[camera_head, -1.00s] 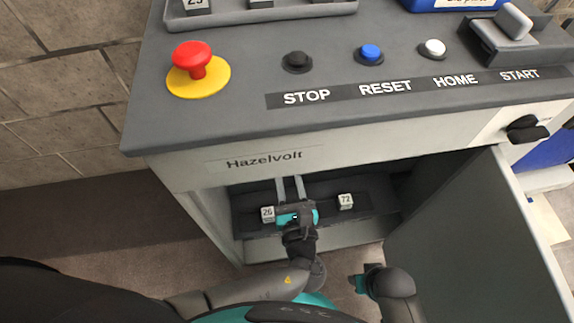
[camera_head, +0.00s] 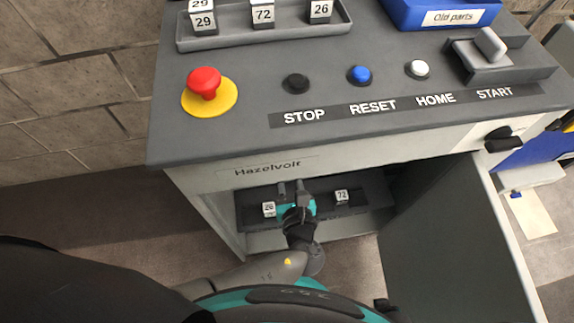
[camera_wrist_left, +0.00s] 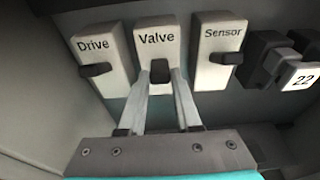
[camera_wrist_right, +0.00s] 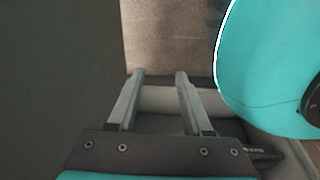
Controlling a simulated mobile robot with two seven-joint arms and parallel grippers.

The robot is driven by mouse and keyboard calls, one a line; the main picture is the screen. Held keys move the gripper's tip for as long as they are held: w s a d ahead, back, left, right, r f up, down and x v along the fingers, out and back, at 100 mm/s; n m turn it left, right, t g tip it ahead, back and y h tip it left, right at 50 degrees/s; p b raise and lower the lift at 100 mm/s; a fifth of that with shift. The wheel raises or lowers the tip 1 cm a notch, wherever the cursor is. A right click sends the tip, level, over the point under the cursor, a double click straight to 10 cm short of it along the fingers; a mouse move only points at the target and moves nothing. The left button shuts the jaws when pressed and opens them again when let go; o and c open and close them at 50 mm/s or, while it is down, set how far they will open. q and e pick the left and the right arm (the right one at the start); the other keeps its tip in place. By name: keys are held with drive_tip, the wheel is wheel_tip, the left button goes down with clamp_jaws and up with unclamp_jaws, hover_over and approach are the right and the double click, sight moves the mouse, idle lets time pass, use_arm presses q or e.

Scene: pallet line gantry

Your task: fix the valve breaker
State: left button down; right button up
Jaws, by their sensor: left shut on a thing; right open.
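In the left wrist view three pale breakers stand side by side inside the cabinet: Drive (camera_wrist_left: 104,57), Valve (camera_wrist_left: 157,42) and Sensor (camera_wrist_left: 219,45). My left gripper (camera_wrist_left: 160,80) is shut on the black lever (camera_wrist_left: 160,70) of the Valve breaker. The Drive and Sensor levers lie roughly sideways, while the Valve lever looks upright. In the head view my left gripper (camera_head: 293,188) reaches into the open cabinet, and the breakers are hidden. My right gripper (camera_wrist_right: 160,80) is open and empty in the right wrist view.
The cabinet door (camera_head: 440,235) hangs open at the right. Blocks numbered 26 (camera_head: 269,209) and 72 (camera_head: 341,196) sit on the cabinet shelf. The top holds a red emergency button (camera_head: 205,83), a tray of numbered blocks (camera_head: 265,35) and a blue Old parts bin (camera_head: 440,15).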

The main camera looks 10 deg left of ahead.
use_arm(q)
drive_tip(key=shift+w+r, duration=0.15)
use_arm(e)
drive_tip(key=shift+s+d+r, duration=0.1)
drive_tip(key=shift+s, duration=0.35)
use_arm(q)
drive_tip(key=c, duration=0.6)
unclamp_jaws()
drive_tip(key=shift+p, duration=0.3)
use_arm(e)
drive_tip(key=shift+s, duration=0.1)
